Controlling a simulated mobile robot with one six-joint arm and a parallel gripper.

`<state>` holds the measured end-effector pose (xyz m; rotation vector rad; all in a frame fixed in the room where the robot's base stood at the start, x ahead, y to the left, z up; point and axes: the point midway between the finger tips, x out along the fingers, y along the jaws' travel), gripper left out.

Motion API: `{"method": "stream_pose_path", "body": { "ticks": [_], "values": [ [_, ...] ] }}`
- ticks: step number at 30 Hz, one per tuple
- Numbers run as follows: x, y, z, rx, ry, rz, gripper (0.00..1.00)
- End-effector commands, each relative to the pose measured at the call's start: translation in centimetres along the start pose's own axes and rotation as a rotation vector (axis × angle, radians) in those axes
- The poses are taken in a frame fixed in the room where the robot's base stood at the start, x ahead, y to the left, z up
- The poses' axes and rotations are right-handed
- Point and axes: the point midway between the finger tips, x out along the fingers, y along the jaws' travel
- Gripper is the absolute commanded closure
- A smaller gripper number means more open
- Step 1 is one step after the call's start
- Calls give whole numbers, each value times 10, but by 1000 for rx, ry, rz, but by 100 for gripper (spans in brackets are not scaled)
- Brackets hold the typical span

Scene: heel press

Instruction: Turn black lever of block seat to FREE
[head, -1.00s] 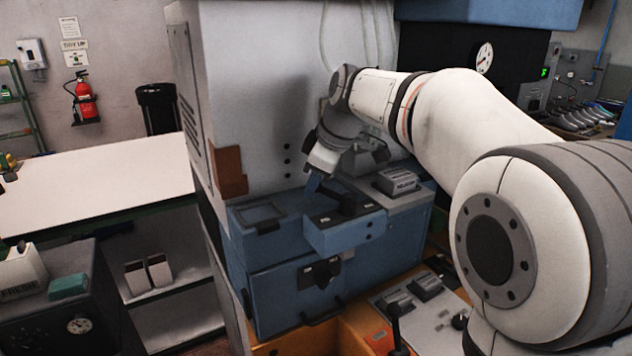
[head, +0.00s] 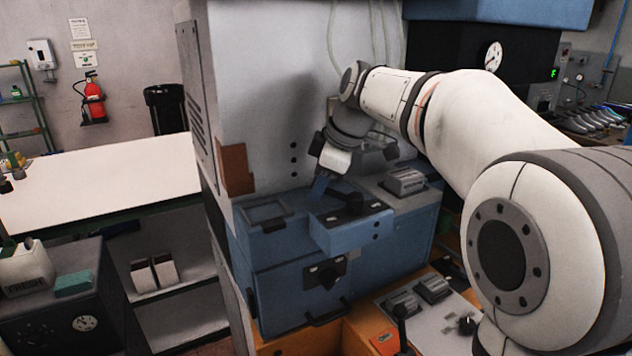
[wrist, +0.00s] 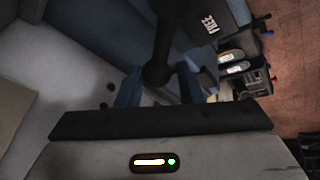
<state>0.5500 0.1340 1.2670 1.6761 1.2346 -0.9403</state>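The black lever (head: 354,203) sits on top of the blue block seat (head: 345,231), with its arm pointing left toward my gripper. My gripper (head: 321,184) reaches down over the lever's left end. In the wrist view the lever (wrist: 160,40) runs down the upper middle, and its rounded dark end lies between the two blue fingers of my gripper (wrist: 158,86). The fingers stand apart, one on each side, with narrow dark gaps; contact cannot be made out. A white FREE label (wrist: 208,22) shows on a dark plate right of the lever.
The grey press housing (head: 270,100) rises close behind my gripper. A grey labelled box (head: 404,182) stands right of the lever. An orange base with a control panel (head: 430,310) lies below. A white table (head: 100,190) stands at left.

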Motion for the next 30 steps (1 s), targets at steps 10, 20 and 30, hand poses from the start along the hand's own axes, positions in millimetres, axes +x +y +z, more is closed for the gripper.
{"method": "stream_pose_path", "body": {
  "ticks": [10, 20, 30],
  "values": [
    [0, 0, -1, -1, 1, 3, 52],
    [-31, 1, 0, 0, 2, 8, 52],
    [-76, -1, 0, 1, 1, 4, 52]
  ]
}}
